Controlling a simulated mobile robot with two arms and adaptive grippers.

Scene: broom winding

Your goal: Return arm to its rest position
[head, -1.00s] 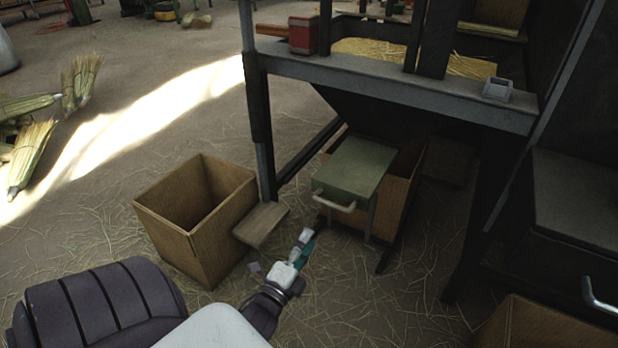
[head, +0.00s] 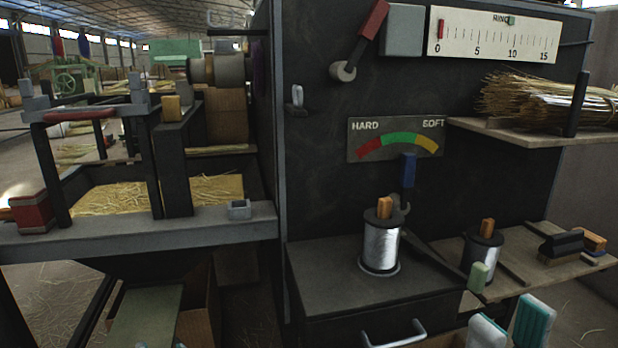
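My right gripper (head: 511,322) shows at the bottom right edge of the head view. Only its two teal-and-white finger pads are in sight. They stand apart with nothing visible between them, so it looks open. The rest of the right arm is hidden below the frame. The pads appear in front of the dark machine (head: 315,150), below a lever with a pale green handle (head: 479,276). My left arm and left gripper are out of view.
A wire spool (head: 380,247) stands on the machine's ledge, and a second spool (head: 482,258) stands on the wooden side shelf (head: 520,285). A metal drawer handle (head: 394,336) sticks out at the bottom. A straw bundle (head: 545,100) lies on the upper shelf.

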